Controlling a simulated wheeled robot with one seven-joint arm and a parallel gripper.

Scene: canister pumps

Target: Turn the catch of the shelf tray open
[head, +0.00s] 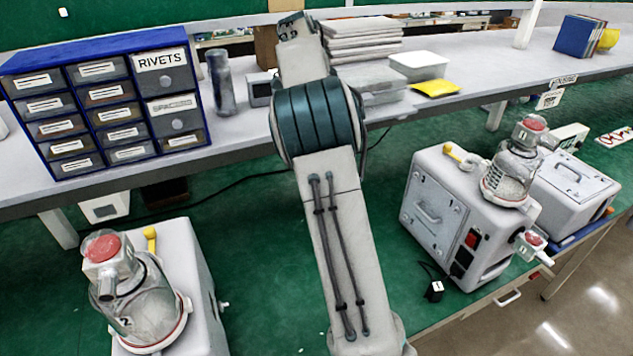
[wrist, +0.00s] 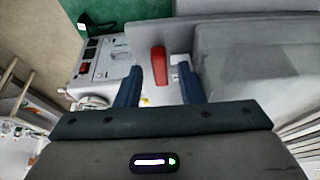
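A red catch (wrist: 158,63) shows in the wrist view as a slim upright bar against a grey surface. My gripper (wrist: 160,72) has two blue fingers, spread apart. The catch appears in the gap between the fingertips. The fingers do not visibly touch it, and I cannot tell how far beyond them it lies. Grey panels (wrist: 250,70) beside the catch on the right may belong to the shelf tray; I cannot tell its outline. In the head view my arm reaches up to the shelf and hides the catch and the fingers.
The shelf (head: 450,80) carries a drawer cabinet (head: 100,100), a dark cylinder (head: 221,85), a white stack (head: 362,38) and a yellow packet (head: 436,88). Below, a pump unit with a jar (head: 140,305) stands left and another pump unit (head: 440,215) stands right. Green bench (head: 240,240) lies between.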

